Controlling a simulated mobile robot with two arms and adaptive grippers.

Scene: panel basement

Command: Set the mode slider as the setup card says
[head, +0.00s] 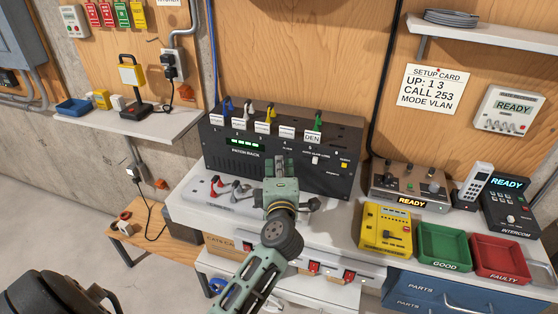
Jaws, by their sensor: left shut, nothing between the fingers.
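The setup card (433,89) on the wooden wall reads "UP: 1 3, CALL 253, MODE VLAN". The black patch rack (228,162) stands on the bench, with a row of white-labelled jacks and colored plugs along its top. A small white knob (315,160), likely the mode slider, sits on its front at the right, under tiny lettering I cannot read surely. My left gripper (280,161) is shut and empty in front of the rack, left of the knob and apart from it. It hides part of the rack's front. My right gripper is not in view.
Right of the rack stand a READY-lit unit (397,188), a yellow device (386,232), a green GOOD tray (443,246), a red FAULTY tray (500,258) and an intercom (508,205). A side shelf (140,124) is at left.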

